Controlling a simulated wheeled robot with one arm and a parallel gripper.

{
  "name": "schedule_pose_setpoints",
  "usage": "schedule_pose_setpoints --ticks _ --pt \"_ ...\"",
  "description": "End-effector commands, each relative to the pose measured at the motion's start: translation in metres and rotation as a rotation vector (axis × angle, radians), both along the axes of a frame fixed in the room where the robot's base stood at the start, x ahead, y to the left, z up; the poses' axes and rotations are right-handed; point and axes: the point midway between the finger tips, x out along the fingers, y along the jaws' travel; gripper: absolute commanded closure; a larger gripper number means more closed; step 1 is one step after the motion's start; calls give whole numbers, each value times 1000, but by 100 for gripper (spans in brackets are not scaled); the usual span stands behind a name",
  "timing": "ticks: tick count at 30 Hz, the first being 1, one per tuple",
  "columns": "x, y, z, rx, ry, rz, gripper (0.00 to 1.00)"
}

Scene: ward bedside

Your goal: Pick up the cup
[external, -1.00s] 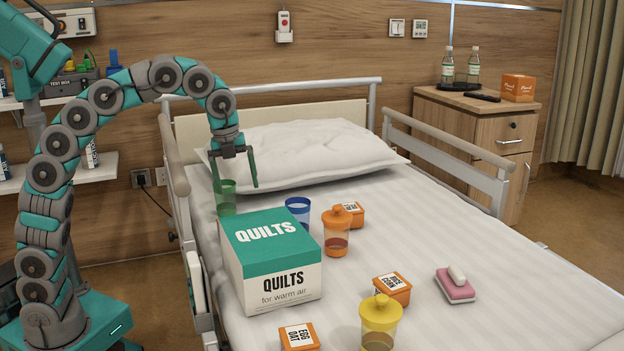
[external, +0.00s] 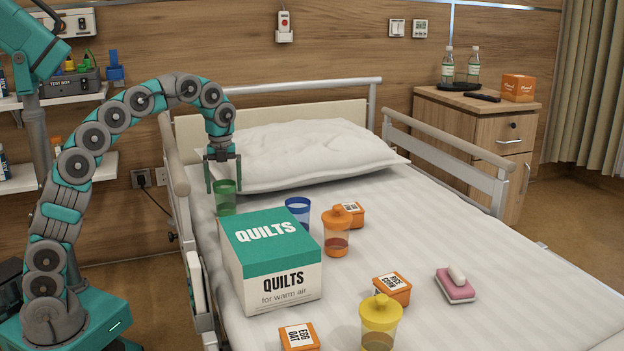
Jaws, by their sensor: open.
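Several cups stand on the bed, and the task does not say which one is meant. A green cup (external: 225,198) stands upright behind the quilts box, near the pillow. A blue cup (external: 298,211) is partly hidden by the box. An orange lidded cup (external: 336,238) stands to its right, and a yellow lidded cup (external: 380,324) is at the front. My gripper (external: 224,186) points down at the green cup, its open fingers on either side of the cup's upper part. I cannot tell whether they touch it.
The quilts box (external: 272,262) stands close in front of the green cup. The pillow (external: 305,155) lies just behind. The left bed rail (external: 178,165) is near my arm.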

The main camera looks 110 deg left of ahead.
Motion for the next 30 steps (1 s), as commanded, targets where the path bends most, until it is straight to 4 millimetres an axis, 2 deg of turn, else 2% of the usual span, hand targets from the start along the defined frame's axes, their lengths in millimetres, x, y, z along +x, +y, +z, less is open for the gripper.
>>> schedule_pose_setpoints --ticks 6,9,16,30 --pt "1 -2 -31 -3 1 1 0" --pt "1 -2 -41 -1 1 1 0" --pt "2 -1 -43 3 -2 1 0" --pt "2 -1 -43 1 -2 1 52"
